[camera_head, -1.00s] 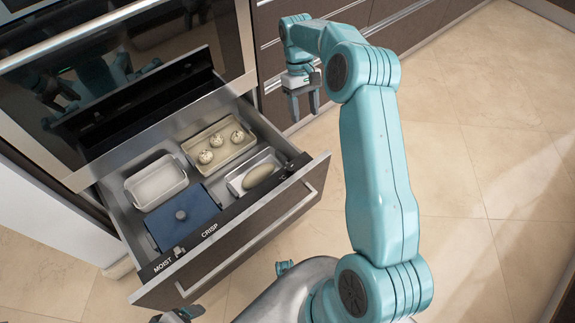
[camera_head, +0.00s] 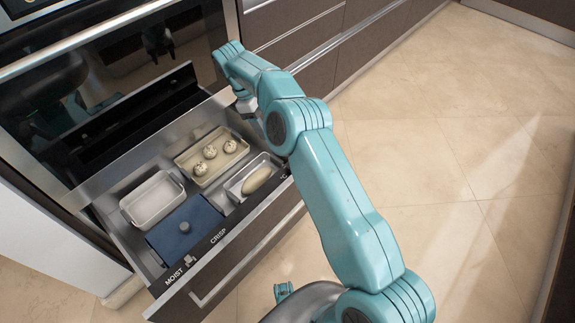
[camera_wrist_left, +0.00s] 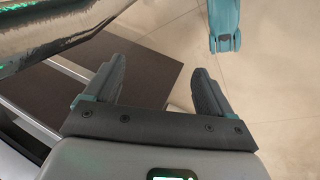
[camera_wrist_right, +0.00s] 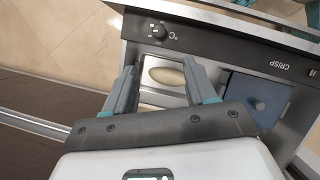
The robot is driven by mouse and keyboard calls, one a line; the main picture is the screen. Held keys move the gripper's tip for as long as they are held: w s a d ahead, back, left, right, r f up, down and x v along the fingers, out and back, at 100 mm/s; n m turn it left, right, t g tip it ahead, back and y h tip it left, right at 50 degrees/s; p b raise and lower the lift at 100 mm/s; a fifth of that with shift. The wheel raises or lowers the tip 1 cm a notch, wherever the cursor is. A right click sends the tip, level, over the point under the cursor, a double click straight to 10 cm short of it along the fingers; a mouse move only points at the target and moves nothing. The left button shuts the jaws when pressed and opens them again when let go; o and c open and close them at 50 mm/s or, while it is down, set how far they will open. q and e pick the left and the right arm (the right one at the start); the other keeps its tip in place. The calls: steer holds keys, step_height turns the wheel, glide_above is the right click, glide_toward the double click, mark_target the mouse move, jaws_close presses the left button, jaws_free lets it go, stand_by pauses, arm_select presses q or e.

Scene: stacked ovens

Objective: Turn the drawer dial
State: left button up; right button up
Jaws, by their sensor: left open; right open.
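The drawer dial (camera_wrist_right: 158,31) is a small black round knob beside a °C mark on the drawer's top front edge. In the right wrist view it lies just beyond my open, empty right gripper (camera_wrist_right: 160,72), apart from the fingers. The open drawer (camera_head: 205,265) is in the head view, where my right arm covers its right corner and the dial. Most of the right gripper is hidden there too. My left gripper (camera_wrist_left: 160,75) is open and empty near the dark drawer front (camera_wrist_left: 135,75), and is not seen in the head view.
A slider (camera_head: 190,259) sits by MOIST. Floor (camera_head: 470,150) at right is clear.

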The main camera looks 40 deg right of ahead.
steer(key=b+x, duration=0.5)
steer(key=x, duration=1.1)
steer(key=shift+w+d+f, duration=0.1)
steer(key=shift+f, duration=0.05)
steer(key=shift+c, duration=0.4)
jaws_close()
